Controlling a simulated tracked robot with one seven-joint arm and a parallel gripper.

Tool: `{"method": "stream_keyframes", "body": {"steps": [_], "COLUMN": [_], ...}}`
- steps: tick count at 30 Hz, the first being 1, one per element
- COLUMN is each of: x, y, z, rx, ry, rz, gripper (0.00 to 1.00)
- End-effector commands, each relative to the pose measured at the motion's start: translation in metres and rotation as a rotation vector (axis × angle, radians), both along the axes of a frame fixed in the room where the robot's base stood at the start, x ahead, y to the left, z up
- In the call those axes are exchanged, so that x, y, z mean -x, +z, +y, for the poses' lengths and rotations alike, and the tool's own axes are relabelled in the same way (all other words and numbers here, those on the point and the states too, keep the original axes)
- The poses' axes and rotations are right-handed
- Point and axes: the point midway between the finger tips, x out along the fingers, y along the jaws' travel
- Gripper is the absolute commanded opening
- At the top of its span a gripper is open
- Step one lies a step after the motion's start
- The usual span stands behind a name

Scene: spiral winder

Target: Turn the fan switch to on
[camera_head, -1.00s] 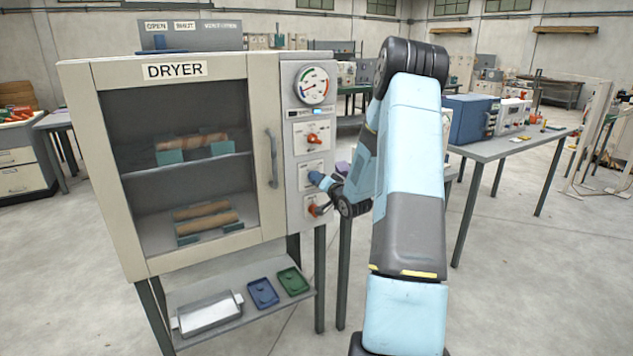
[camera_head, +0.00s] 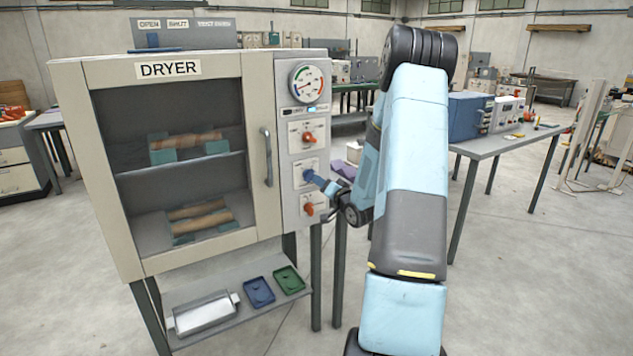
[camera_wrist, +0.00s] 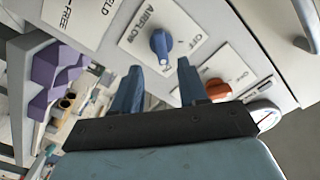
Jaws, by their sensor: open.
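A blue knob (camera_wrist: 160,42) on a white plate lettered AIRFLOW, with OFF beside it, is on the dryer's control panel (camera_head: 291,216). No label reading fan is legible. My gripper (camera_wrist: 160,66) is open, its two blue fingers spread below the knob in the wrist view, one toward each side. I see no clear contact.
The dryer door (camera_head: 190,160) with a vertical handle (camera_head: 268,158) is left of the panel. A round gauge (camera_head: 306,83) tops the panel. An orange knob (camera_wrist: 217,90) is close to my right finger in the wrist view. A shelf below holds trays.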

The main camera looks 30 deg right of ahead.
Motion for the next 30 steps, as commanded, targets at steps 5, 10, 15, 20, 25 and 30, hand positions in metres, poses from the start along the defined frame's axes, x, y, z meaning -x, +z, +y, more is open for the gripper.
{"method": "stream_keyframes", "body": {"steps": [5,10,15,20,25,30], "x": [0.036,0.061,0.075,0.078,0.078,0.078], "y": [-0.001,-0.001,-0.001,-0.001,-0.001,-0.001], "z": [-0.002,-0.002,-0.002,-0.002,-0.002,-0.002], "rx": [0.000,0.000,0.000,0.000,0.000,0.000], "ry": [-0.001,-0.001,0.001,0.001,0.001,0.001], "rz": [0.002,0.002,0.002,0.002,0.002,0.002], "gripper": [0.43,0.43,0.43,0.43,0.43,0.43]}}
